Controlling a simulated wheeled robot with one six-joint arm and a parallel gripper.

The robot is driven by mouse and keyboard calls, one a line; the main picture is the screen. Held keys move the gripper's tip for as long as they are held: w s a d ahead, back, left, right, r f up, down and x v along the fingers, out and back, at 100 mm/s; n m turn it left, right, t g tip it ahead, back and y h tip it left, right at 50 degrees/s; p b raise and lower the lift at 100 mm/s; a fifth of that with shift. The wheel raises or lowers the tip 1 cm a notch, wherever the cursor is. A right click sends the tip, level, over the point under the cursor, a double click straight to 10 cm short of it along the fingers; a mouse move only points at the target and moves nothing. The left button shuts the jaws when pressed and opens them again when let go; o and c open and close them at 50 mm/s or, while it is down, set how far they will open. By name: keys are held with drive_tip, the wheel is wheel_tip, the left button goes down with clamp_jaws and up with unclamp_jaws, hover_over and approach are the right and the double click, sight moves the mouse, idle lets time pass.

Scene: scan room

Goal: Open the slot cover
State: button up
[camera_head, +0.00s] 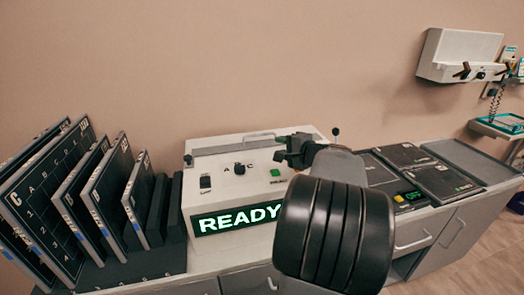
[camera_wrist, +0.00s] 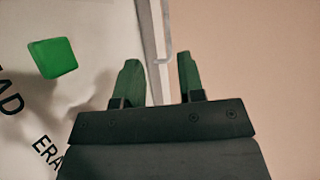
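A pale grey reader machine (camera_head: 215,165) stands on the counter with a lit READY display (camera_head: 235,218). A long cover strip lies along the back of its top, with a thin handle (camera_head: 258,136) on it; I take this strip as the slot cover (camera_head: 215,148), and it looks shut. My gripper (camera_head: 287,152) is over the right part of the machine's top. In the wrist view my gripper (camera_wrist: 159,75) is open, with two dark green-tinted fingers. The handle (camera_wrist: 163,45) shows between and beyond the fingertips. I cannot tell whether they touch it.
A green button (camera_wrist: 53,57) is left of the fingers in the wrist view. A rack of upright cassettes (camera_head: 75,195) stands left of the machine. Flat dark panels (camera_head: 405,155) lie on the counter at right. The wall is close behind the machine.

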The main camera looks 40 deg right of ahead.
sight(260, 135)
drive_tip(key=shift+s+d+f+m+h, duration=0.1)
drive_tip(key=shift+d+m+h, duration=0.1)
drive_tip(key=shift+d, duration=0.25)
drive_tip(key=shift+s+d+f+m+h, duration=0.1)
drive_tip(key=shift+d+h, duration=0.1)
drive_tip(key=shift+d, duration=0.2)
drive_tip(key=shift+w+d+t, duration=0.25)
drive_tip(key=shift+w+t, duration=0.05)
drive_tip(key=w, duration=0.4)
drive_tip(key=w+f, duration=0.1)
drive_tip(key=w, duration=0.3)
drive_tip(key=w+f, duration=0.1)
drive_tip(key=w, duration=0.3)
drive_tip(key=shift+w+p, duration=0.4)
clamp_jaws()
